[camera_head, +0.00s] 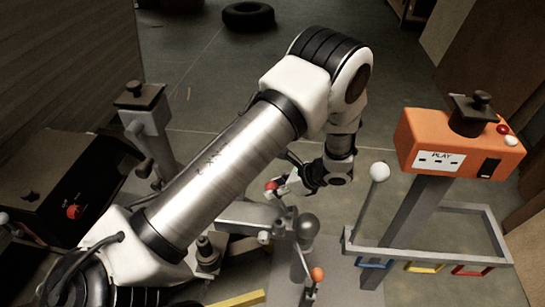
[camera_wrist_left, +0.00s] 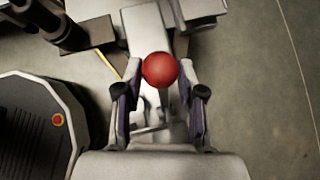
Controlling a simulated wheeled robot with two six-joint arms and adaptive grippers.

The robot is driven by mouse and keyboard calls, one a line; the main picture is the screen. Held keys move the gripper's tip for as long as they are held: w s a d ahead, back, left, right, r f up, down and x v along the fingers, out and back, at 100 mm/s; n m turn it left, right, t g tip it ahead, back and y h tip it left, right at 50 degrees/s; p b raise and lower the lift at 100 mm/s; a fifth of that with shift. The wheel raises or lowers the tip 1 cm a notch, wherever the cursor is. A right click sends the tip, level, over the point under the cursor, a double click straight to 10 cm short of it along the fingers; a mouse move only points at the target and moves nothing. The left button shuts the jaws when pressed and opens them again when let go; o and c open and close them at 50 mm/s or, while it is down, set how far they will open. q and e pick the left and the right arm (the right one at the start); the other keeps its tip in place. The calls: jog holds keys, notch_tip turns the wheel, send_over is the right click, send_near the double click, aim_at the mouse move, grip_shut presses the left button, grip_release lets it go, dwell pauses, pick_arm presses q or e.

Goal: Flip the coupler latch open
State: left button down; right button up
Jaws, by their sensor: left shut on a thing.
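The coupler latch ends in a red ball knob (camera_head: 271,186), seen low in the middle of the head view. The grey coupler and its beam (camera_head: 250,212) lie just below and behind the knob. My left gripper (camera_head: 284,187) reaches down to the knob from the right and is shut on it. In the left wrist view the red knob (camera_wrist_left: 159,69) sits between the two fingertips of my left gripper (camera_wrist_left: 160,80). The latch's lever under the knob is mostly hidden by the gripper. My right gripper is not in view.
A grey round knob (camera_head: 306,225) and an orange-tipped lever (camera_head: 317,274) stand close below the gripper. An orange control box (camera_head: 440,145) on a post and a white-knobbed lever (camera_head: 379,172) stand to the right. A dark box (camera_head: 65,185) is at left. Open floor lies behind.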

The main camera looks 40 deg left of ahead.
pick_arm(q)
jog(key=shift+w+d, duration=0.25)
jog(key=shift+d, duration=0.15)
jog(key=c, duration=1.1)
grip_release()
jog(key=shift+c, duration=0.2)
jog(key=o, duration=0.4)
jog(key=shift+w+f, duration=0.1)
jog(key=shift+w, duration=0.05)
